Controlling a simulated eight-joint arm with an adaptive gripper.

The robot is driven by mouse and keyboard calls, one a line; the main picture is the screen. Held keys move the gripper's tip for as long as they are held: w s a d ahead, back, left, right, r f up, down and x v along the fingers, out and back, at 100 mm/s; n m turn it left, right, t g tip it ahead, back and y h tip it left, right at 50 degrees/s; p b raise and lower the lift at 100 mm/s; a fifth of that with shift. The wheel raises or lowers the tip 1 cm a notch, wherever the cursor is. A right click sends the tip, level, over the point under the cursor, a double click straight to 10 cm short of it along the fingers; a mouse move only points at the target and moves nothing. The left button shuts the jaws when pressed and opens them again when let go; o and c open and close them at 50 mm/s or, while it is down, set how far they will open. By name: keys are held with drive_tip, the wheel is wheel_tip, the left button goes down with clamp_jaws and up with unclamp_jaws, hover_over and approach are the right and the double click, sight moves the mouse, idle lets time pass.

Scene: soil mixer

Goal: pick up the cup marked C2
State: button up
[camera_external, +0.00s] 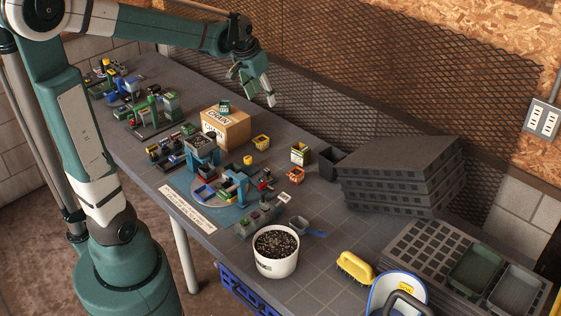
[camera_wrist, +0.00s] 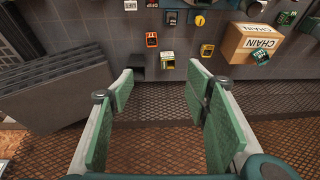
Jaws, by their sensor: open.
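Several small cups stand on the bench, and I cannot read a C2 mark on any of them. A yellow cup (camera_external: 261,142) stands beside the cardboard box, also in the wrist view (camera_wrist: 207,50). My gripper (camera_external: 253,88) is open and empty, high above the back of the bench. In the wrist view its fingers (camera_wrist: 160,88) are spread wide apart.
A cardboard box marked CHAIN (camera_external: 226,132) stands left of the cups. A dark bin (camera_external: 331,164) and stacked grey trays (camera_external: 400,172) stand to the right. A white tub of soil (camera_external: 275,252) and yellow brush (camera_external: 355,268) are in front. Mesh (camera_external: 330,90) lines the back.

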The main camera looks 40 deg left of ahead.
drive_tip(key=w+a+f+g, duration=0.1)
drive_tip(key=w+a+f, duration=0.45)
drive_tip(key=w, duration=0.35)
drive_tip(key=g, duration=0.3)
approach(262, 139)
drive_tip(key=shift+s+d+h, duration=0.4)
drive_tip(key=shift+s+d, duration=0.4)
drive_tip(key=shift+s, duration=0.15)
drive_tip(key=shift+f, duration=1.3)
drive_tip(key=shift+a+f, duration=0.1)
drive_tip(key=shift+f, duration=2.5)
